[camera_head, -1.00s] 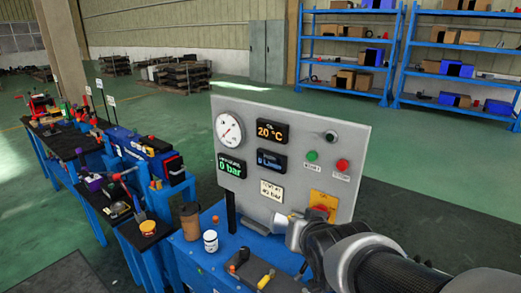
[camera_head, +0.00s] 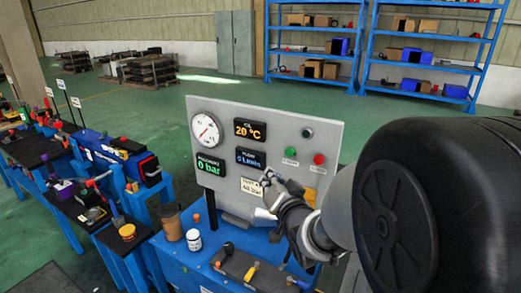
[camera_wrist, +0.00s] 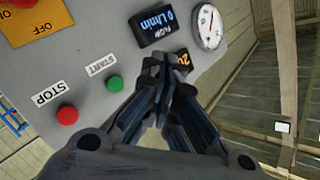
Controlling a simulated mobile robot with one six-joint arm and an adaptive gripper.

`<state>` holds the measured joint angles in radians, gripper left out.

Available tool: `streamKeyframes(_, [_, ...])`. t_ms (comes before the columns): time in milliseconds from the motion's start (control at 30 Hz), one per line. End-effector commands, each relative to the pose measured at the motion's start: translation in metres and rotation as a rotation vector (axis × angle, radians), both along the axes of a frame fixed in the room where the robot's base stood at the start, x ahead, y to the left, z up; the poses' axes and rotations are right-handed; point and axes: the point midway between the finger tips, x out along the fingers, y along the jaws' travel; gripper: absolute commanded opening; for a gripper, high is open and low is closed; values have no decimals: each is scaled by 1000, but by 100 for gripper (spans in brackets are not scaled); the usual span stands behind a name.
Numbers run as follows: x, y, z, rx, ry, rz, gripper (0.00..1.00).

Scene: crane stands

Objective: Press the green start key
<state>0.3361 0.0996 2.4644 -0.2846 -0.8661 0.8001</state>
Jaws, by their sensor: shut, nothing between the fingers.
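The green start key (camera_head: 291,151) sits on the grey panel (camera_head: 212,115), left of the red stop key (camera_head: 319,158). In the wrist view the green key (camera_wrist: 115,83) is under its START label, and the red key (camera_wrist: 67,115) is beside the STOP label. My gripper (camera_head: 268,180) is shut and empty in front of the panel, below and left of the green key in the head view. In the wrist view my fingertips (camera_wrist: 163,62) point at the panel, to the side of the green key, near the displays. I cannot tell whether they touch the panel.
The panel also carries a round gauge (camera_head: 207,130), lit displays and a yellow OFF plate (camera_wrist: 45,22). A white jar (camera_head: 194,241) and a brown cup (camera_head: 172,222) stand on the blue bench below. Blue shelves (camera_head: 366,61) stand far behind.

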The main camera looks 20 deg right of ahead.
Motion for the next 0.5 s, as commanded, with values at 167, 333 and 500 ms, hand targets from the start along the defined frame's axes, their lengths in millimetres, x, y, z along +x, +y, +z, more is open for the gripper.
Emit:
streamKeyframes(167, [5,-7,1,0,1,-3,0])
streamKeyframes(333, [18,-24,2,1,1,-3,0])
streamKeyframes(500, [33,-44,2,0,2,-2,0])
